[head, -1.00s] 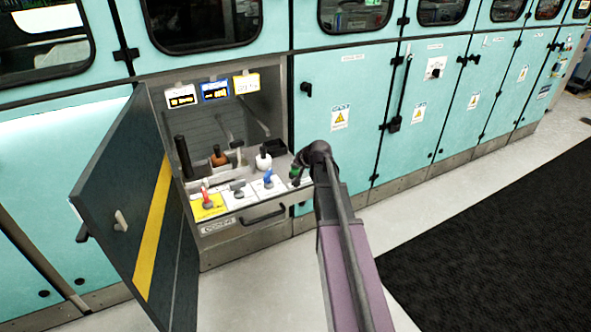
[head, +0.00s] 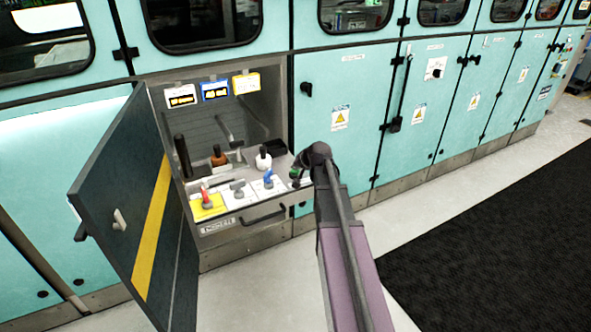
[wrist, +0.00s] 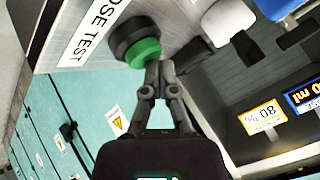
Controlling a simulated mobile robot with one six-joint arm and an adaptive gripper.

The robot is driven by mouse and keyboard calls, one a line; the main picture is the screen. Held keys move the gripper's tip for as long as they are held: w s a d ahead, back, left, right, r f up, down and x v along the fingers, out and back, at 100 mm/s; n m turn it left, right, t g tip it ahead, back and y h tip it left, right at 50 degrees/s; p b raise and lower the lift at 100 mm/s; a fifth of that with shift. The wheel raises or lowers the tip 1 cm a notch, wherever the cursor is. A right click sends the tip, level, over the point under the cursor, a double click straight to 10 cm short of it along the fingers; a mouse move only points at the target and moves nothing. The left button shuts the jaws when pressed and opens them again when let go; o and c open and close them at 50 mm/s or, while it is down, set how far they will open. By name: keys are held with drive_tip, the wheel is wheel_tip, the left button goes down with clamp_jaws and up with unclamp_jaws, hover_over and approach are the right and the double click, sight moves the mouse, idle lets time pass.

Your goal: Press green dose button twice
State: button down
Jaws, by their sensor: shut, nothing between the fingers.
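The green dose button (wrist: 146,50) has a round green face and a black collar. In the wrist view it stands out from a pale panel labelled "DOSE TEST" (wrist: 95,32). My gripper (wrist: 159,66) is shut and empty, its tips at the lower right edge of the green face. I cannot tell whether they touch it. In the head view a small bit of the green button (head: 294,173) shows at the right end of the shelf panel, beside my arm. My gripper is mostly hidden there.
Small displays (head: 214,90) hang above. An open dark door (head: 130,215) with a yellow stripe stands left.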

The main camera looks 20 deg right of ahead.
drive_tip(key=shift+r, duration=0.2)
drive_tip(key=shift+r+p, duration=0.85)
drive_tip(key=shift+p, duration=0.2)
drive_tip(key=shift+r+p, duration=2.5)
drive_tip(key=shift+p, duration=0.05)
idle(0.4)
drive_tip(key=shift+r+p, duration=1.9)
drive_tip(key=shift+f, duration=0.25)
wheel_tip(320, 180, down, 8)
drive_tip(key=b, duration=0.9)
drive_tip(key=shift+f, duration=0.2)
